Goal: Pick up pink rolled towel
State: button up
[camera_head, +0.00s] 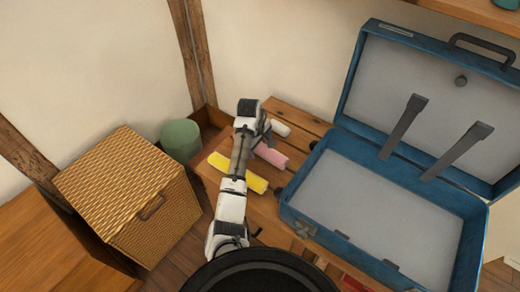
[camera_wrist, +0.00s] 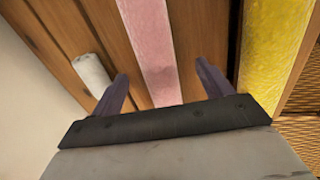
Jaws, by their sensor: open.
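The pink rolled towel (camera_head: 271,155) lies on a slatted wooden surface (camera_head: 299,118), partly hidden by my arm in the head view. In the wrist view the pink towel (camera_wrist: 152,50) runs lengthwise between the two fingers of my gripper (camera_wrist: 160,88). My gripper is open, with one finger on each side of the towel and gaps between them. The head view shows my gripper (camera_head: 262,142) over the towel's left end. Whether the fingertips are down at the towel's height I cannot tell.
A yellow rolled towel (camera_head: 250,180) and a white roll (camera_head: 280,127) lie on either side of the pink one. An open blue suitcase (camera_head: 335,226) stands close on the right. A wicker box (camera_head: 125,195) and a green container (camera_head: 181,139) are on the left.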

aim_at(260, 147)
jog(key=shift+x, duration=1.9)
jog(key=shift+w+a, duration=0.1)
jog(key=c, duration=1.1)
